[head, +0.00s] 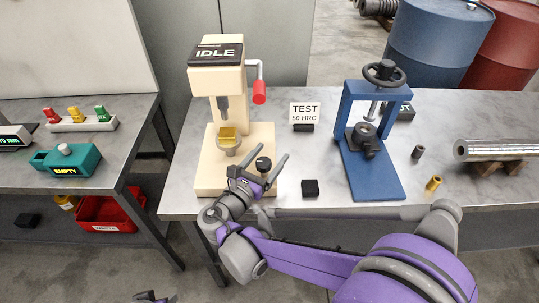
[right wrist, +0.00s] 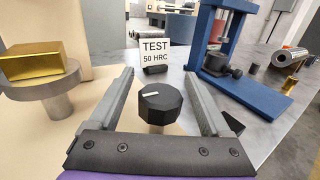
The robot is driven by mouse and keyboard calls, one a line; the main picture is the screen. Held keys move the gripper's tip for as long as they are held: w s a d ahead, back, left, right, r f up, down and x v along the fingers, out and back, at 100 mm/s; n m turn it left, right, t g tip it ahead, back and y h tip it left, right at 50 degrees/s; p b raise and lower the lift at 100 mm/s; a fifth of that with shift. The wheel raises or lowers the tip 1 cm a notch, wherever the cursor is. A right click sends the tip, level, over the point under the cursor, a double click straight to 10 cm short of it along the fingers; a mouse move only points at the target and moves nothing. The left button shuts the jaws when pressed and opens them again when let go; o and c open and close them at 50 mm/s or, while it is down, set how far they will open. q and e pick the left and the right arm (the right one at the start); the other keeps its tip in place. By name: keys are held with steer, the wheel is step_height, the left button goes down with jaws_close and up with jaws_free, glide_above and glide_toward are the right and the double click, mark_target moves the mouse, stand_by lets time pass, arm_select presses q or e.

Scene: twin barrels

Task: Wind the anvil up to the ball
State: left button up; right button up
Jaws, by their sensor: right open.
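The cream hardness tester (head: 216,82) has a display reading IDLE (head: 215,54). Its dark indenter (head: 223,106) points down above a gold block (head: 227,133), with a visible gap between them. The block rests on the round grey anvil (head: 228,151), also seen in the right wrist view (right wrist: 50,98). A black faceted knob (right wrist: 170,102) with a white mark stands on a post. My right gripper (head: 260,157) is open, its fingers on either side of the knob; contact cannot be told. A small part of my left gripper (head: 152,297) shows at the bottom edge.
A lever with a red grip (head: 259,92) hangs at the tester's right. A TEST 50 HRC sign (head: 305,112), a black block (head: 310,188) and a blue press (head: 376,176) stand to the right. A teal box (head: 74,160) is on the left table.

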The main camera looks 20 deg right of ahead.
steer(key=shift+w+d, duration=0.1)
jaws_close()
stand_by(0.4)
steer(key=shift+n+t+y, duration=0.3)
steer(key=shift+t, duration=0.1)
steer(key=n+t+y, duration=0.2)
steer(key=y, duration=0.1)
steer(key=shift+w+a, duration=0.2)
steer(key=n+t+y, duration=0.1)
steer(key=y, duration=0.1)
steer(key=n+t+y, duration=0.1)
steer(key=n, duration=0.1)
steer(key=shift+w+a+y+p, duration=0.15)
steer(key=shift+a+y+p, duration=0.15)
steer(key=shift+y, duration=0.1)
steer(key=n+y, duration=0.1)
steer(key=y, duration=0.1)
steer(key=shift+a+n+t+y+p, duration=0.3)
steer(key=shift+n+t, duration=0.1)
steer(key=shift+w+a+n+y+p, duration=0.15)
steer(key=shift+n+y+p, duration=0.3)
steer(key=shift+y, duration=0.35)
steer(key=shift+a+n+y+p, duration=0.15)
steer(key=shift+n+y+p, duration=0.25)
steer(key=shift+n+y, duration=0.45)
